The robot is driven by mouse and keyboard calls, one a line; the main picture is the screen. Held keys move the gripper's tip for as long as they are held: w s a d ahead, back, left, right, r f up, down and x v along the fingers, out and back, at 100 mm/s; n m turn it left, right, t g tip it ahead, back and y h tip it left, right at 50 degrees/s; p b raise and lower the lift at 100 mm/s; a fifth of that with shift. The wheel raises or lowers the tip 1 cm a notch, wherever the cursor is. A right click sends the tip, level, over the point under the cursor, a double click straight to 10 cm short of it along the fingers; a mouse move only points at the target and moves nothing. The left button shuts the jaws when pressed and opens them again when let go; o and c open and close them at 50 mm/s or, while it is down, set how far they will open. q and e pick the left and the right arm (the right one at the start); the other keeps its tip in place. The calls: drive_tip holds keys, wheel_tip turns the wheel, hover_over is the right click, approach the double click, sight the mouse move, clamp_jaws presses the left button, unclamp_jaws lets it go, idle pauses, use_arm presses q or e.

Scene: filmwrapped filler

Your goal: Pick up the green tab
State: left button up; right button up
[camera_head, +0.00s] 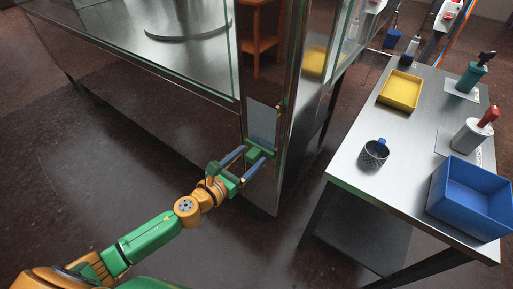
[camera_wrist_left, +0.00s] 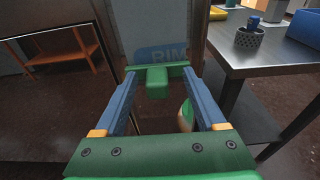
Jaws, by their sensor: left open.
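The green tab (camera_wrist_left: 157,82) juts from a green bar at the lower edge of a pale grey panel with a blue label. In the head view the green tab (camera_head: 254,154) is at the foot of the panel, by the glass case's corner post. My left gripper (camera_head: 257,152) is open in front of it. In the left wrist view, its two blue-grey fingers (camera_wrist_left: 159,78) lie on either side of the tab, with visible gaps between. I cannot tell whether the fingertips touch the green bar. My right gripper is not in view.
A metal table (camera_head: 345,165) on the right holds a yellow tray (camera_head: 401,91), a perforated cup (camera_head: 375,154), a blue bin (camera_head: 471,197) and several bottle-like items. The glass case (camera_head: 180,60) fills the upper left. The dark floor (camera_head: 120,190) below is clear.

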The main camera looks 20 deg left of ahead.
use_arm(q)
drive_tip(key=shift+x, duration=0.85)
drive_tip(key=shift+w+a+f, duration=0.15)
drive_tip(key=shift+w+f, duration=0.15)
drive_tip(key=shift+w, duration=0.1)
drive_tip(key=shift+s+r, duration=0.1)
drive_tip(key=shift+s, duration=0.05)
drive_tip(key=c, duration=0.4)
clamp_jaws()
